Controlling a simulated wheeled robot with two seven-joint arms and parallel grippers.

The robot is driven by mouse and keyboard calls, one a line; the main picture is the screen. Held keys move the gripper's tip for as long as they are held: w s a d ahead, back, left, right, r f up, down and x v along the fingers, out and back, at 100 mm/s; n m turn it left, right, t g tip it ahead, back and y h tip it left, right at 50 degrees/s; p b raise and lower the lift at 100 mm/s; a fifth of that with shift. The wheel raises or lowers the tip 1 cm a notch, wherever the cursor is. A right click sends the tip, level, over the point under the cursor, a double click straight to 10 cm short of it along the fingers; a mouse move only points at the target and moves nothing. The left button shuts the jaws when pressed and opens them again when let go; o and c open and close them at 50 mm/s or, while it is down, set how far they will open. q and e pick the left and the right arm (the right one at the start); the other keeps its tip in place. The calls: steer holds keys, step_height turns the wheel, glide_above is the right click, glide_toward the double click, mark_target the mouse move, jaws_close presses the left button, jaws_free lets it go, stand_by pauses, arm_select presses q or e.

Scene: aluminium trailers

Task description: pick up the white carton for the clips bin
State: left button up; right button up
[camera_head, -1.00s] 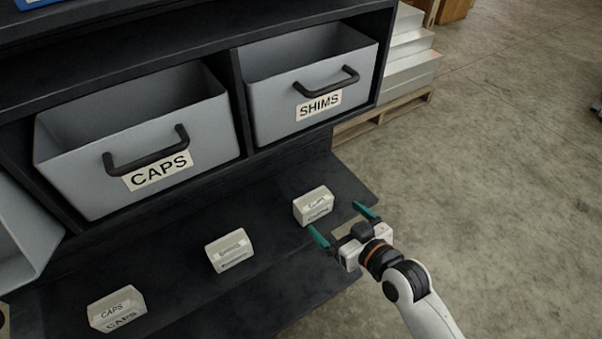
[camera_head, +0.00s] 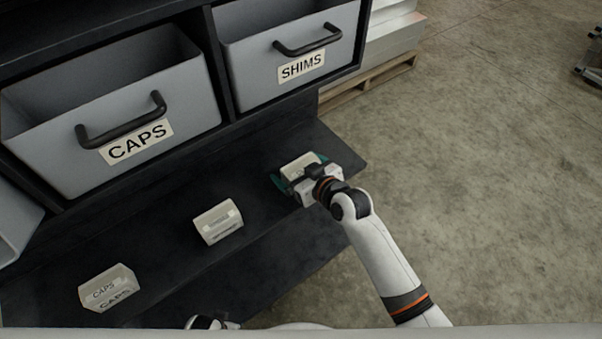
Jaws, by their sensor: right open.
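A white carton (camera_head: 297,163) stands at the right end of the dark lower shelf. Its label is mostly hidden by my right gripper and too small to read now. My right gripper (camera_head: 299,169) is open, with its teal fingers on either side of this carton; I cannot tell whether they touch it. A second white carton (camera_head: 218,222), its label unreadable, stands mid-shelf. A third white carton (camera_head: 109,288), marked CAPS, stands at the lower left. No bin marked clips shows.
Grey bins marked CAPS (camera_head: 190,95) and SHIMS (camera_head: 245,75) sit in the rack above the lower shelf (camera_head: 265,235). Part of another grey bin (camera_head: 15,225) shows at the left edge. Open concrete floor lies to the right, with a pallet (camera_head: 365,88) behind.

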steer(key=shift+w+a+f, duration=0.15)
steer(key=shift+w+a, duration=0.05)
steer(key=c, duration=0.9)
steer(key=shift+c, duration=0.2)
